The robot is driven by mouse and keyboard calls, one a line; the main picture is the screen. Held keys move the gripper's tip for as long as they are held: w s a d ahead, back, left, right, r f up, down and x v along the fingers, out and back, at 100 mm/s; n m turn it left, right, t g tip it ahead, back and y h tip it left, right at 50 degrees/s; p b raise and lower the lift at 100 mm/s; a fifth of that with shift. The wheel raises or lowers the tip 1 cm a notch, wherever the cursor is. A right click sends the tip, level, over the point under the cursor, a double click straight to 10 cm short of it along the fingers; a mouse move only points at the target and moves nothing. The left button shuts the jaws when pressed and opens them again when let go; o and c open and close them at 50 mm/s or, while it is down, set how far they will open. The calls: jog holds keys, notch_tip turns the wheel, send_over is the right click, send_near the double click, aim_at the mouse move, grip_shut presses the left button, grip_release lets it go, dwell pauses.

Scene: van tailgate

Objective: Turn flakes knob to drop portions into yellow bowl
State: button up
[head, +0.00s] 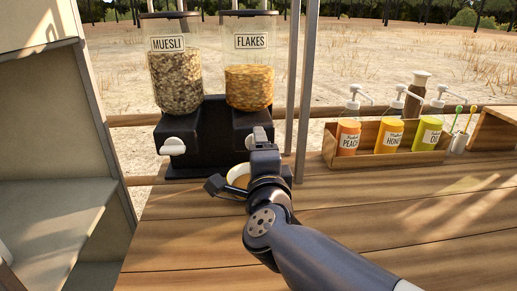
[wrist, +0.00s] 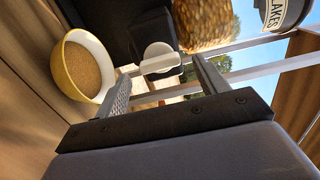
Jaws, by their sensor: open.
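The flakes dispenser (head: 249,88) stands right of the muesli one, with orange flakes in its clear hopper. My gripper (head: 260,138) is open in front of the dispenser, one finger on each side of the knob (wrist: 162,68). I cannot tell whether the fingers touch it. The yellow bowl (wrist: 62,72) stands below the dispenser, white inside with a brown grainy fill. In the head view the bowl (head: 237,180) is partly hidden behind my gripper.
The muesli dispenser (head: 175,85) with its own white knob (head: 172,147) is on the left. A wooden box (head: 385,158) of pump bottles stands at the right. Metal posts (head: 303,90) rise beside the flakes hopper. The wooden counter (head: 440,220) at front right is clear.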

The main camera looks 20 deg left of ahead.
jog(key=p+v, duration=0.1)
jog(key=v, duration=0.7)
jog(key=shift+s+d, duration=0.15)
jog(key=shift+s, duration=0.1)
jog(key=b+x, duration=0.1)
jog(key=x, duration=0.9)
jog(key=shift+w, duration=0.4)
jog(key=shift+s, duration=0.1)
